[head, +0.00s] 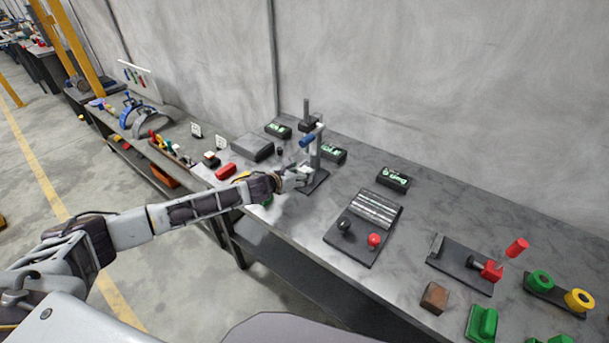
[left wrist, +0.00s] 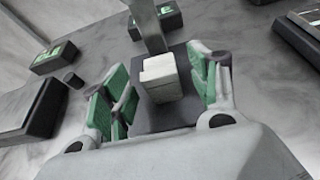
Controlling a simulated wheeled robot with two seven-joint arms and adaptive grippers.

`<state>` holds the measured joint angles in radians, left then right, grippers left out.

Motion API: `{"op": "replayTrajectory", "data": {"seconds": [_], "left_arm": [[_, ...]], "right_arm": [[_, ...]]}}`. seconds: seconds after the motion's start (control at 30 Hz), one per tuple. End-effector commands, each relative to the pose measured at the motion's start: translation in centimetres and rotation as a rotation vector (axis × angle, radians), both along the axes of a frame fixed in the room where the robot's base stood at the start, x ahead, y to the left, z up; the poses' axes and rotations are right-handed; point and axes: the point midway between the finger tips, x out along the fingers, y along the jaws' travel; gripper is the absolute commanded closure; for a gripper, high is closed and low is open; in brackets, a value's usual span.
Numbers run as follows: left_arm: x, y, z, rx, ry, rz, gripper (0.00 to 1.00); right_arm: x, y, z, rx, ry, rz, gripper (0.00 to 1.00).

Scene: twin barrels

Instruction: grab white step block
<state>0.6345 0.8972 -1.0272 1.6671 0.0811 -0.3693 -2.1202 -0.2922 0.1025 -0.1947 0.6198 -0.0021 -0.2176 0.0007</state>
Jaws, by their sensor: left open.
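The white step block (left wrist: 158,70) stands on a dark base plate (left wrist: 165,118) at the foot of a grey upright post (left wrist: 146,22) in the left wrist view. My left gripper (left wrist: 160,78) is open, with one green-padded finger on each side of the block in the picture. Clear gaps show between the pads and the block, so it is not gripped. In the head view my left gripper (head: 294,181) is beside the post fixture with the blue handle (head: 308,140). There the gripper and fixture mostly hide the block. My right gripper is not in view.
The grey workbench (head: 330,195) runs along a wall. Dark labelled boxes (head: 394,179) stand behind and right of the fixture. A dark plate with a red knob (head: 374,240) lies to the right. A red block (head: 225,172) lies left of the gripper.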

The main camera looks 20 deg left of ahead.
Motion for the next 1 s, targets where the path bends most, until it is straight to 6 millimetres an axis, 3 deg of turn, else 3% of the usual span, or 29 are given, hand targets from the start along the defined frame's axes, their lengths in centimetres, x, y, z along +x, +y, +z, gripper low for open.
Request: {"op": "replayTrajectory", "data": {"seconds": [0.4,0.93,1.0], "left_arm": [[2.4,-0.9,-1.2,0.0,0.0,-0.001,0.39],[2.6,-0.9,-1.3,0.001,0.0,-0.001,0.39],[2.6,-0.9,-1.3,0.001,0.001,-0.001,0.47]], "right_arm": [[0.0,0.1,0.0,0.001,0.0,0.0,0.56],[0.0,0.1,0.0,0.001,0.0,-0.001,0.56],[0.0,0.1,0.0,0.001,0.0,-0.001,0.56]]}}
